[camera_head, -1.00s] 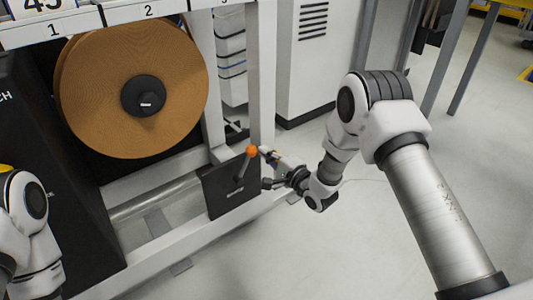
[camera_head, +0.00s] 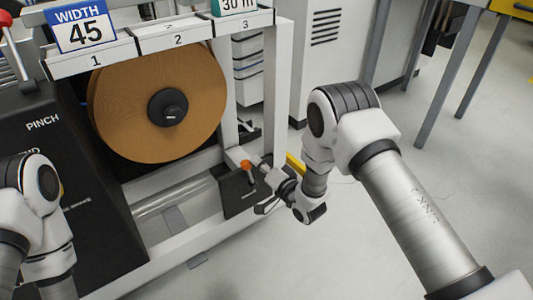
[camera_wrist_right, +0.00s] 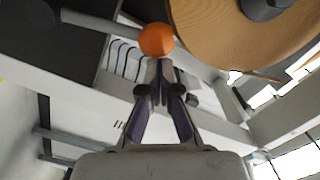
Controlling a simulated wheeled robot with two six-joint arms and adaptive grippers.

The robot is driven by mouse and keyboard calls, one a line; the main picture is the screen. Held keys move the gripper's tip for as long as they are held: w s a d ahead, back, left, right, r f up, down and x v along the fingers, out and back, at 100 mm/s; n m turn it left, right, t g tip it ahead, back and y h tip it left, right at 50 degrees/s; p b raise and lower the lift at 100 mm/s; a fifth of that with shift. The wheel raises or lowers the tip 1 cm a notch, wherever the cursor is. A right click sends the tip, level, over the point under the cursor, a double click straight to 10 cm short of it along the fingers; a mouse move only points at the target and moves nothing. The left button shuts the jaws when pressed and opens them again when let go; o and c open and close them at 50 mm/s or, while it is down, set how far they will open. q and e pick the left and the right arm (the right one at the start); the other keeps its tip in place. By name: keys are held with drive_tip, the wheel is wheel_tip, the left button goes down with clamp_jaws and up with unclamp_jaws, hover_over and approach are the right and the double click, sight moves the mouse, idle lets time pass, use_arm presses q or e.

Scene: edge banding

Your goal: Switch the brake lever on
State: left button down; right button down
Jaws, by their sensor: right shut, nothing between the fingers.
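The brake lever has an orange ball knob (camera_head: 246,164) on a short grey rod, mounted on a black box (camera_head: 240,197) low on the machine frame. My right gripper (camera_head: 262,188) is beside the lever, on its right; its fingers are small and partly hidden there. In the right wrist view the gripper (camera_wrist_right: 160,72) is shut and empty. Its fingertips lie right at the lower edge of the orange knob (camera_wrist_right: 157,39) in the picture; I cannot tell whether they touch. The lever rod (camera_wrist_right: 100,22) runs left from the knob. My left gripper is out of view.
A large brown edge-band roll (camera_head: 190,122) hangs above the lever box. White frame rails (camera_head: 165,258) run around the box. A grey-white cabinet (camera_head: 325,45) stands behind. The floor (camera_head: 310,265) to the right is clear.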

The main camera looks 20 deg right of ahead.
sight(247, 169)
drive_tip(key=shift+s+a+n+p, duration=0.2)
drive_tip(key=shift+a+n+p, duration=0.15)
drive_tip(key=shift+a+n, duration=0.25)
drive_tip(key=shift+s+a+n+p, duration=0.2)
drive_tip(key=shift+a+n+p, duration=0.1)
drive_tip(key=shift+a+n, duration=0.25)
drive_tip(key=shift+s+a+f+p, duration=0.15)
drive_tip(key=shift+a+p, duration=0.05)
drive_tip(key=shift+a, duration=0.15)
drive_tip(key=shift+s+a+f+p, duration=0.1)
drive_tip(key=shift+s+a+p, duration=0.1)
drive_tip(key=shift+a, duration=0.15)
drive_tip(key=shift+a+f, duration=0.1)
drive_tip(key=shift+r, duration=0.2)
drive_tip(key=s+d+r+p, duration=0.3)
drive_tip(key=s+d+p, duration=0.2)
drive_tip(key=s, duration=0.4)
drive_tip(key=shift+d, duration=0.85)
drive_tip(key=shift+r, duration=0.1)
